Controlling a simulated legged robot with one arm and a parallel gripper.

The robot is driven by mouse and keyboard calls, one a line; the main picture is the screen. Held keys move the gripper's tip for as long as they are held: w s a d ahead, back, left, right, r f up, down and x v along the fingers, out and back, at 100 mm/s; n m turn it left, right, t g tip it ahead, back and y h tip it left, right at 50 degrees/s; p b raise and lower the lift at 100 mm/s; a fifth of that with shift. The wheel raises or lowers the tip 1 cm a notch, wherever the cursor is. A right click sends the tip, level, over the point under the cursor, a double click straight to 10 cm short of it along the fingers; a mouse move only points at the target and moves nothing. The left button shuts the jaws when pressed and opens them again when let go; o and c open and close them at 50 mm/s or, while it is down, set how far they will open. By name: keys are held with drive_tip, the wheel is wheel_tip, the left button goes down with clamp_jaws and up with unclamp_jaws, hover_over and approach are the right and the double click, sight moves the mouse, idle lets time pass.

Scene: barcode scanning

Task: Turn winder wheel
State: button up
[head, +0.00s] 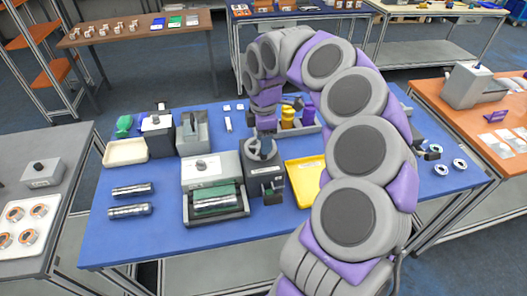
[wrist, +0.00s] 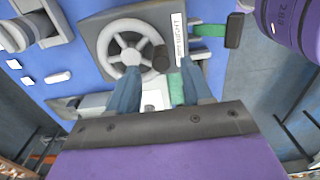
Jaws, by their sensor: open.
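The winder wheel (wrist: 117,55) is a light grey spoked wheel with a dark round knob (wrist: 162,58) on its rim. It sits on a grey winder box in the wrist view, and in the head view the wheel (head: 250,149) is on top of the dark box (head: 265,185). My gripper (wrist: 163,76) is open, with its two bluish fingers apart just below the knob in the picture. In the head view my gripper (head: 266,123) points down above the wheel and partly hides it. I cannot tell whether a finger touches the knob.
A grey machine with a green roller (head: 215,200) stands left of the winder. A yellow tray (head: 304,181) lies close on its right. Yellow and purple parts (head: 288,116) stand behind. Two metal cylinders (head: 131,190) lie at left; blue table (head: 130,235) is bare at front left.

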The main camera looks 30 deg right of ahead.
drive_tip(key=shift+f+b, duration=0.4)
drive_tip(key=shift+f, duration=1.6)
clamp_jaws()
